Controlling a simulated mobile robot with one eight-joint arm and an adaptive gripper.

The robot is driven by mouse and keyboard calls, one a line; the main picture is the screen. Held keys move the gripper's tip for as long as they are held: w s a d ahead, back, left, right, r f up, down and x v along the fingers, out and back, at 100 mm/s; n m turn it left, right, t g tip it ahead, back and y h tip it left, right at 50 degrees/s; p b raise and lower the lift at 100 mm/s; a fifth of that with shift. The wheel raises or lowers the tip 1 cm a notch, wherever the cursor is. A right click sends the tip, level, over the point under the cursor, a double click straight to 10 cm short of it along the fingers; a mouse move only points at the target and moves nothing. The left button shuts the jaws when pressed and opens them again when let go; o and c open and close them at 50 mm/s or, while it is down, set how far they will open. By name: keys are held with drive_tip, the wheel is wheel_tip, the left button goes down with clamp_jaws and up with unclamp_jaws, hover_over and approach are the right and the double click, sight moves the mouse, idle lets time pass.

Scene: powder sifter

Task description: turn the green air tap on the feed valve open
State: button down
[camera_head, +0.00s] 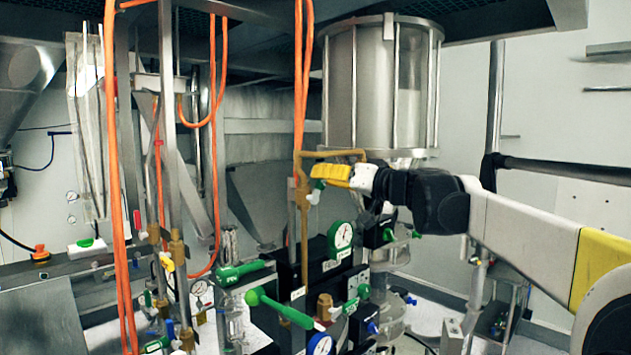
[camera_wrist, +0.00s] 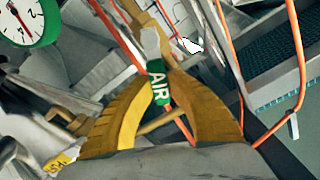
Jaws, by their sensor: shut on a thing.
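The green air tap (camera_wrist: 160,88), with a white AIR label, sits between the two yellow fingers of my gripper (camera_wrist: 166,72) in the wrist view. The fingers are closed on it from both sides. In the head view my gripper (camera_head: 318,172) reaches in from the right, below the steel hopper. A small bit of the green tap (camera_head: 319,185) shows just under the fingertips, beside the brass pipe (camera_head: 303,205). The rest of the tap and the valve body are mostly hidden by the fingers in the head view.
The steel hopper (camera_head: 378,90) hangs above my gripper. A green-rimmed gauge (camera_head: 341,234) is below it and shows in the wrist view (camera_wrist: 28,20). Other green handles (camera_head: 280,308) stand lower. Orange hoses (camera_head: 115,180) run down on the left.

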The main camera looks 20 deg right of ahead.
drive_tip(key=shift+s+a+r+n+b, duration=0.2)
drive_tip(key=shift+a+n, duration=0.4)
drive_tip(key=shift+n, duration=0.65)
drive_tip(key=shift+s+a+r+n+b, duration=0.15)
drive_tip(key=shift+a+n, duration=0.4)
drive_tip(key=shift+n, duration=0.7)
drive_tip(key=c, duration=1.3)
unclamp_jaws()
drive_tip(key=shift+a, duration=0.1)
drive_tip(key=shift+s, duration=0.1)
drive_tip(key=v, duration=1.2)
